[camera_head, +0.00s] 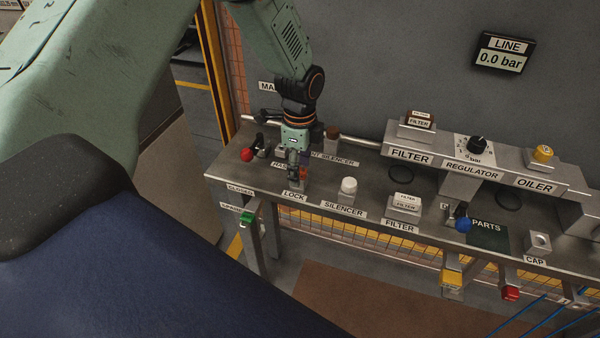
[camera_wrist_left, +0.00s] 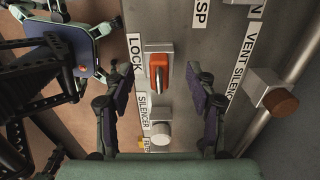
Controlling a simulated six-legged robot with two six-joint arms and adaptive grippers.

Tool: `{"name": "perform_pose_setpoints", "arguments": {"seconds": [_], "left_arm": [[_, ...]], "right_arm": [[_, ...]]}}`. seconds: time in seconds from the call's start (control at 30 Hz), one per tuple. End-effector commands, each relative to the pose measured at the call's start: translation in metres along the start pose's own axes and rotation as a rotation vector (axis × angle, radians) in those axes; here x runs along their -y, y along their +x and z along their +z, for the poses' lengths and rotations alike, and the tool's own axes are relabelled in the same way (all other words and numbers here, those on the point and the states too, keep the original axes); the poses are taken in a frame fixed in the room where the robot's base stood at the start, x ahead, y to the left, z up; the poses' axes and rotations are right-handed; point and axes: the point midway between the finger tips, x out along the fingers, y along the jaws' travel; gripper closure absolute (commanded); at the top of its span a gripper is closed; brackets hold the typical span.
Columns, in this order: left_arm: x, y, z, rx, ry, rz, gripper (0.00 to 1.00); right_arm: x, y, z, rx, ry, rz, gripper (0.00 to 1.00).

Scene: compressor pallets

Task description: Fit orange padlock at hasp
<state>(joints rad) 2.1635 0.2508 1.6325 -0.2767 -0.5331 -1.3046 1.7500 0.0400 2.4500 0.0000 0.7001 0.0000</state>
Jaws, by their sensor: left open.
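The orange padlock (camera_wrist_left: 158,72) stands at a small grey holder beside the LOCK label in the left wrist view. In the head view only a bit of the padlock (camera_head: 303,173) shows past my gripper. My left gripper (camera_head: 297,170) points down over the bench there. In the left wrist view its two dark pads (camera_wrist_left: 163,92) are apart, one on each side of the padlock's line, with nothing visibly held. The hasp label (camera_head: 280,165) is partly covered by my gripper, and the hasp itself is not clear. My right gripper is not in view.
A red-knobbed lever (camera_head: 247,155) is left of my gripper. A white silencer (camera_head: 348,187) and a filter block (camera_head: 404,203) stand to its right. A brown-capped vent silencer (camera_wrist_left: 279,102) is behind. A pipe (camera_head: 362,142) runs along the back.

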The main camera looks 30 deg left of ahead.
Motion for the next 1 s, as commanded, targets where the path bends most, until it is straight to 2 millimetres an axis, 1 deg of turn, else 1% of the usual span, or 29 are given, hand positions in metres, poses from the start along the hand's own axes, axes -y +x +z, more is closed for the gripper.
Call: {"name": "perform_pose_setpoints", "arguments": {"seconds": [0.27, 0.53, 1.0], "left_arm": [[0.0, -0.0003, 0.0001, 0.0, 0.0, 0.0, 0.43], [0.0012, -0.0009, 0.0, 0.0, 0.0, 0.0, 0.43], [0.001, -0.0002, 0.0001, 0.0, 0.0, 0.0, 0.43]], "right_arm": [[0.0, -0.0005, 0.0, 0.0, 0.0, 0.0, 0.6], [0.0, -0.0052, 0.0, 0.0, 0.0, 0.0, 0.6], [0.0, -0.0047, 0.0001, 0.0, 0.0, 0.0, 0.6]]}}
